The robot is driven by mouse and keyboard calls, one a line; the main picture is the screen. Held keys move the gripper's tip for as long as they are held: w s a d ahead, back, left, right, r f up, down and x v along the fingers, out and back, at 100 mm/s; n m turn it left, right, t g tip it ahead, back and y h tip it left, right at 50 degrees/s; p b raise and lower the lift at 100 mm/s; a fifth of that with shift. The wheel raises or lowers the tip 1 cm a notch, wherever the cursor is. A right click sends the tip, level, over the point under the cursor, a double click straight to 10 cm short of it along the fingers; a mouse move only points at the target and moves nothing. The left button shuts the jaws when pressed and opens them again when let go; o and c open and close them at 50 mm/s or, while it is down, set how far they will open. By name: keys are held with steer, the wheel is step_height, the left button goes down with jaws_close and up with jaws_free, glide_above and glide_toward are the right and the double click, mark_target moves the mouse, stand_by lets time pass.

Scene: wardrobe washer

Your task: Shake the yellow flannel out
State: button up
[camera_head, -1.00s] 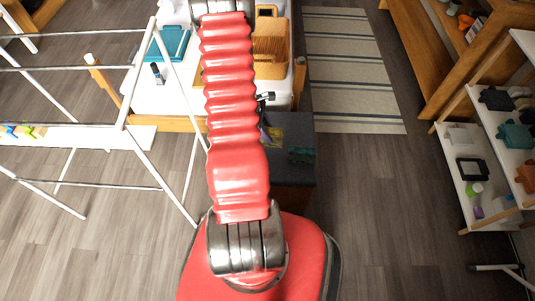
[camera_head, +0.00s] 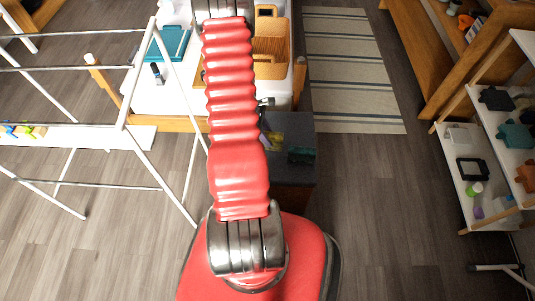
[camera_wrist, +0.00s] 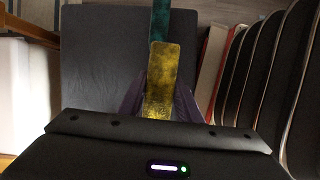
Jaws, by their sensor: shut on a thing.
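The yellow flannel (camera_wrist: 162,75) is a narrow yellow strip in the wrist view, running straight out from between my jaws. My gripper (camera_wrist: 160,102) is shut on it, with a dark finger on each side. A yellow patch (camera_head: 276,138) shows beside my red arm in the head view, over the dark grey box; most of my gripper is hidden there behind the arm. A teal cloth (camera_wrist: 160,18) shows just past the flannel's far end; I cannot tell if they touch.
A dark grey box (camera_head: 288,190) stands below. A white table with a wooden basket (camera_head: 271,62) is ahead. A white drying rack (camera_head: 140,90) stands at left. Shelves (camera_head: 470,190) stand at right. The striped rug (camera_head: 350,70) and floor right of centre are clear.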

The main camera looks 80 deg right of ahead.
steer(key=shift+f, duration=0.2)
step_height(320, 180, up, 6)
steer(key=shift+r, duration=0.1)
stand_by(0.4)
steer(key=shift+f, duration=3.1)
steer(key=shift+r, duration=3.05)
